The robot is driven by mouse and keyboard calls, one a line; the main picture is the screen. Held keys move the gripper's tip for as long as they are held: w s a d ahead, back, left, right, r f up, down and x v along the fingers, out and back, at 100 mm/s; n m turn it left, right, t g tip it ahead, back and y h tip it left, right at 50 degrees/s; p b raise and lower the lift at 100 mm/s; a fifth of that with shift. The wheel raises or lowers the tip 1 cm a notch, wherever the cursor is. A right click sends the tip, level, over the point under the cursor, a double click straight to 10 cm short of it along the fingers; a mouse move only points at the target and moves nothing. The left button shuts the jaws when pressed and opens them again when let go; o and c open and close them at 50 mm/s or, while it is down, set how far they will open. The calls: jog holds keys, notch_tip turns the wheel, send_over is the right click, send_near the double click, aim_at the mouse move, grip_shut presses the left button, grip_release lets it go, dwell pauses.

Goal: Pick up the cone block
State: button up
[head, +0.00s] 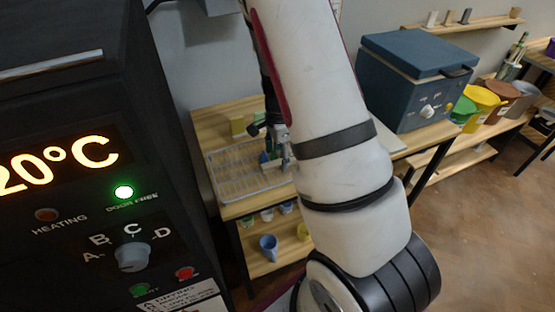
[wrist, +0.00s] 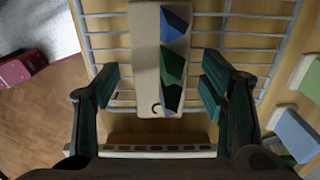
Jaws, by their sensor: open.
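The cone block is a long cream block (wrist: 147,60) with blue, green and dark slanted cones along it. In the wrist view it lies at the upper middle, over the wire rack (wrist: 235,25). My gripper (wrist: 160,88) is open, with one dark green finger on each side of the block's near end and a visible gap to both. In the head view my gripper (head: 277,150) points down over the wire rack (head: 240,182). A small blue-green patch shows beside it there; my arm and gripper hide much of that spot.
A dark cabinet (head: 150,205) with a lit temperature display and knob fills the left. A blue kiln (head: 400,85) stands on the table at right, with several buckets beyond. Cups, including a blue one (head: 269,246), sit on the shelf below. Light tiles (wrist: 297,133) lie right of the rack.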

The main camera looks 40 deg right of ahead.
aim_at(279, 158)
jog(key=shift+f, duration=0.1)
jog(key=shift+c, duration=0.2)
jog(key=c, duration=1.3)
jog(key=shift+o, duration=0.2)
jog(key=shift+r, duration=0.65)
notch_tip(279, 158, up, 2)
jog(key=shift+w, duration=0.1)
jog(key=shift+s+a+r, duration=0.1)
jog(key=shift+s+r, duration=0.1)
jog(key=shift+s, duration=0.6)
jog(key=s+a+r, duration=0.1)
jog(key=s+a, duration=0.1)
jog(key=s, duration=1.2)
jog(key=shift+s+r, duration=0.2)
jog(key=shift+s, duration=0.05)
